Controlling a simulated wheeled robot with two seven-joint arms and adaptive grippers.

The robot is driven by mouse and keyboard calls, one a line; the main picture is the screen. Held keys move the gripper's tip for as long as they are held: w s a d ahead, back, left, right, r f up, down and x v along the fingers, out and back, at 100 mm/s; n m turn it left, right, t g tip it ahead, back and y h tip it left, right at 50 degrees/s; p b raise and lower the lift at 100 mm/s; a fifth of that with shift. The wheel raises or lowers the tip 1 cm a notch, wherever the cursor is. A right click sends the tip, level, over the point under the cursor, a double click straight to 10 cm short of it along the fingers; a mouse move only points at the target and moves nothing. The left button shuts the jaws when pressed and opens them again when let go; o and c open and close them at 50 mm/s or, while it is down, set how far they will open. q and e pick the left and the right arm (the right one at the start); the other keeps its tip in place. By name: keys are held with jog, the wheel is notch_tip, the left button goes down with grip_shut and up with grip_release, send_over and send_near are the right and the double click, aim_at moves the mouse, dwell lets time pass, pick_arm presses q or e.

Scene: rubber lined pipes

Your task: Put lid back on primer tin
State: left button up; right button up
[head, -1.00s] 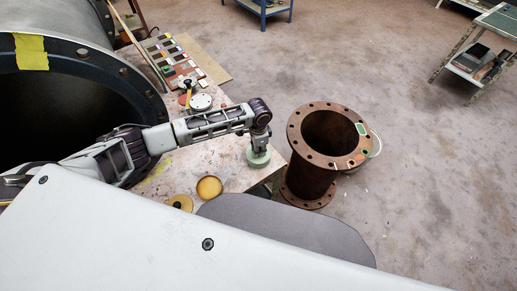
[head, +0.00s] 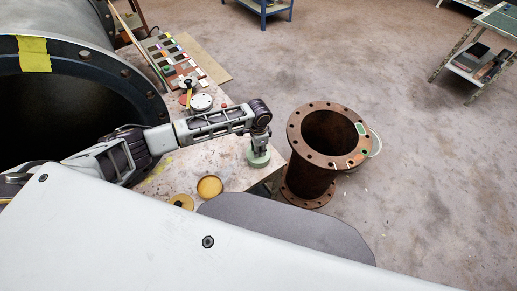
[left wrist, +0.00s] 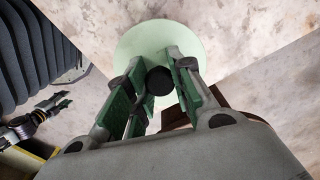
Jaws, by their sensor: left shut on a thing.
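My left gripper (head: 258,151) is shut on a dark round knob (left wrist: 159,80) on top of a pale green round piece (head: 258,159). The piece also shows in the left wrist view (left wrist: 133,43), broad and level behind the fingers. It is at the front right corner of the worktable; I cannot tell whether it is a lid alone or a closed tin, or whether it touches the table. An open round tin with amber contents (head: 209,187) stands at the table's front edge. A yellow round piece with a dark knob (head: 182,202) is left of it, partly hidden.
The worktable (head: 205,160) also holds a white flanged disc (head: 201,102) and a colour sample board (head: 174,62). A rusty flanged pipe (head: 310,170) stands close to the right. A large lined pipe (head: 60,85) is at left. What looks like my right gripper (left wrist: 52,103) shows small.

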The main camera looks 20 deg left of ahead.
pick_arm(q)
jog(key=o, duration=1)
jog(key=shift+o, duration=0.2)
jog(key=o, duration=0.5)
jog(key=shift+c, duration=0.2)
pick_arm(e)
jog(key=shift+s+f, duration=0.1)
jog(key=shift+s, duration=0.1)
jog(key=shift+s+f, duration=0.75)
jog(key=shift+s, duration=1.5)
pick_arm(q)
jog(key=shift+r+p, duration=1.2)
jog(key=shift+p, duration=0.2)
jog(key=shift+r+p, duration=1.2)
jog(key=shift+p, duration=0.15)
jog(key=shift+r+p, duration=1.15)
jog(key=shift+p, duration=0.15)
pick_arm(e)
jog(key=s+a+r, duration=0.2)
jog(key=a+r, duration=0.2)
jog(key=r, duration=0.4)
jog(key=shift+a+g+y, duration=0.3)
jog(key=shift+a+g, duration=0.1)
